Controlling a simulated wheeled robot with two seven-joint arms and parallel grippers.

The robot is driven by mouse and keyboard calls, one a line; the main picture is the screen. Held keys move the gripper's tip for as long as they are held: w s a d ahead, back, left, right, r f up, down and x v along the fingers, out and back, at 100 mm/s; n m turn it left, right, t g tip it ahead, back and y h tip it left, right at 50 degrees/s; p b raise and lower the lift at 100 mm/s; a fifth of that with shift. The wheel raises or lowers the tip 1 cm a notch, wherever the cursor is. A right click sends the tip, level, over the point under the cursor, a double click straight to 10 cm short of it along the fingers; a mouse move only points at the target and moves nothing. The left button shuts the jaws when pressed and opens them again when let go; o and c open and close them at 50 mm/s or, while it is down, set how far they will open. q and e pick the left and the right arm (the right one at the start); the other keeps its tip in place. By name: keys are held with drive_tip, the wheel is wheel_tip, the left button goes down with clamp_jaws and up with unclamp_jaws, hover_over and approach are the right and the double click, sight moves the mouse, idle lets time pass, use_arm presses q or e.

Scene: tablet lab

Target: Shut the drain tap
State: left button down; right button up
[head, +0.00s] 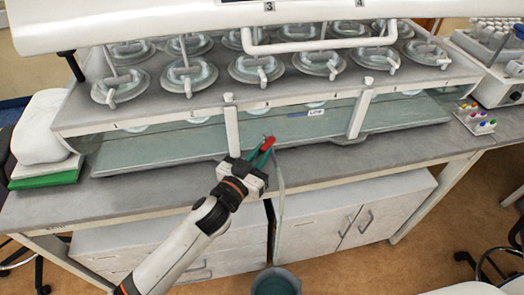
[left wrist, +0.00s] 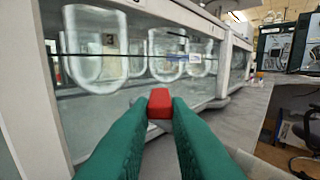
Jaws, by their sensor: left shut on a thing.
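The drain tap has a red handle (head: 269,141) at the front edge of the water bath, and its body is mostly hidden by my gripper. My left gripper (head: 261,153) reaches it from below, its green fingers closed on the red handle. In the left wrist view the red handle (left wrist: 160,103) sits between the tips of the green fingers (left wrist: 159,118). A pale hose (head: 281,182) hangs beside the gripper, over the bench front. My right gripper is not in view.
The glass-walled bath (head: 180,143) stands on the grey bench (head: 130,196) under a rack of several lidded vessels. A bucket (head: 276,283) stands on the floor below. A green box (head: 45,174) is at the left, a colored vial rack (head: 476,119) at the right.

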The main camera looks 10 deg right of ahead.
sight(265, 143)
use_arm(q)
drive_tip(key=shift+w+a+r+m+g+h+p, duration=0.15)
drive_tip(key=shift+w+a+m+g+h+p, duration=0.05)
drive_tip(key=shift+m+g+h+p, duration=0.2)
drive_tip(key=shift+w+a+r+m+g+h+p, duration=0.2)
drive_tip(key=shift+m+g+h+p, duration=0.1)
drive_tip(key=shift+m+g+h, duration=0.1)
drive_tip(key=shift+w+a+f+m+g+h+p, duration=0.15)
drive_tip(key=shift+w+m+g+h+p, duration=0.2)
drive_tip(key=shift+m+g+h, duration=0.55)
drive_tip(key=shift+w+a+f+m+g+h, duration=0.1)
drive_tip(key=shift+w+m+g+h, duration=0.15)
drive_tip(key=shift+g, duration=0.3)
drive_tip(key=shift+m+g+h, duration=0.15)
drive_tip(key=shift+m+g, duration=0.2)
drive_tip(key=shift+g, duration=0.2)
drive_tip(key=shift+w+a+m+g+h+b, duration=0.15)
drive_tip(key=shift+m+g+h+b, duration=0.2)
drive_tip(key=shift+g, duration=0.4)
drive_tip(key=shift+w+d+m+g+h+b, duration=0.15)
drive_tip(key=shift+m+g+b, duration=0.15)
drive_tip(key=shift+m+g, duration=0.35)
drive_tip(key=shift+a, duration=0.1)
drive_tip(key=c, duration=1.4)
unclamp_jaws()
drive_tip(key=shift+o, duration=0.2)
